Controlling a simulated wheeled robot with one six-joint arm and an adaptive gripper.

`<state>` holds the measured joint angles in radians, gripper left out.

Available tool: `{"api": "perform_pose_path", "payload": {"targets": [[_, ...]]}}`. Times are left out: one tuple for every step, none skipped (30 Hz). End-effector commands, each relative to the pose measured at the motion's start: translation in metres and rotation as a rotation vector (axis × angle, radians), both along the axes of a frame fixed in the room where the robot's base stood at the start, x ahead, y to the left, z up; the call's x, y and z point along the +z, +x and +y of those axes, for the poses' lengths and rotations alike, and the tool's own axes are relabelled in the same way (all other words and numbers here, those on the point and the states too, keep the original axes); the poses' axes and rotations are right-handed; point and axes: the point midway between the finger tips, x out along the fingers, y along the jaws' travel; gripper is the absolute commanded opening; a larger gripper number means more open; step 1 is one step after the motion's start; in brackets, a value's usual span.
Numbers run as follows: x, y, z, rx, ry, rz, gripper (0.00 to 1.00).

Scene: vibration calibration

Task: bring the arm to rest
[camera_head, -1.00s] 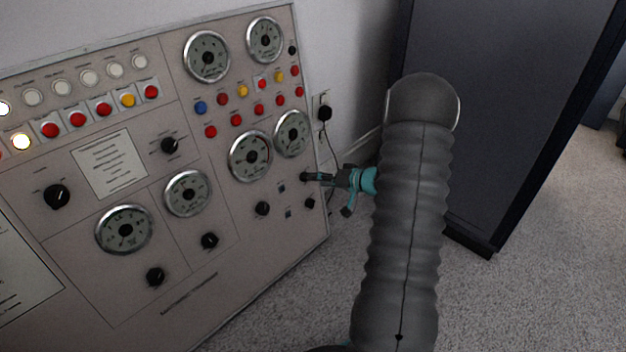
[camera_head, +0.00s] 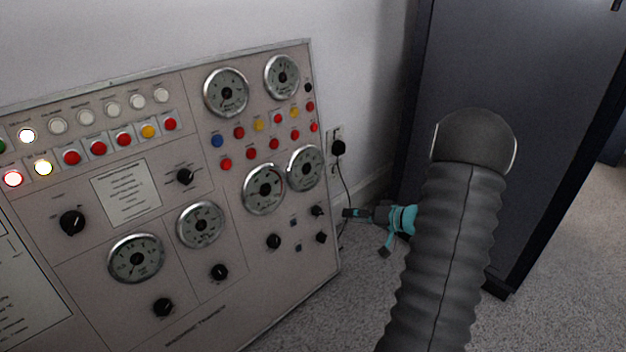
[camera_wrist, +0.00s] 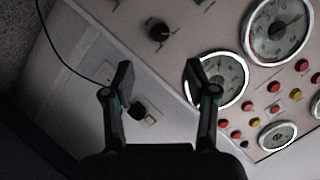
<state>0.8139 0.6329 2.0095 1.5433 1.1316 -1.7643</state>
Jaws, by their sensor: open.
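My gripper (camera_head: 368,215) is just right of the panel's right edge in the head view, apart from it, in front of the wall and the dark cabinet. In the wrist view my gripper (camera_wrist: 158,80) shows two black fingers spread wide with nothing between them. The grey control panel (camera_head: 190,325) stands at the left with dials, knobs and coloured buttons. It also shows in the wrist view (camera_wrist: 205,35), where its edge passes behind the fingers. My sleeved arm hides part of the cabinet and floor.
A dark cabinet (camera_head: 470,60) stands close behind my arm at the right. A wall outlet with a black plug (camera_head: 338,147) and a hanging cord is beside the panel. Carpet (camera_head: 560,290) is open at the lower right.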

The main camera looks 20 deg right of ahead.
Motion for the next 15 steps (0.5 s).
{"api": "perform_pose_path", "payload": {"targets": [[0.0,0.0,0.0,0.0,0.0,0.0,0.57],[0.0,0.0,0.0,0.0,0.0,0.0,0.57],[0.0,0.0,0.0,-0.001,0.002,0.001,0.57],[0.0,0.0,0.0,-0.002,0.005,0.003,0.57],[0.0,0.0,0.0,-0.006,0.012,0.007,0.57],[0.0,0.0,0.0,-0.013,0.027,0.017,0.57],[0.0,0.0,0.0,-0.023,0.046,0.029,0.57],[-0.001,0.0,0.0,-0.035,0.068,0.046,0.57],[-0.002,-0.001,0.0,-0.053,0.101,0.074,0.57],[-0.004,-0.002,0.001,-0.061,0.129,0.104,0.57],[-0.007,-0.005,0.003,-0.068,0.158,0.138,0.57],[-0.013,-0.011,0.007,-0.073,0.197,0.195,0.57],[-0.018,-0.017,0.011,-0.076,0.227,0.243,0.57],[-0.024,-0.024,0.016,-0.078,0.254,0.294,0.57],[-0.032,-0.034,0.023,-0.078,0.287,0.364,0.57]]}}
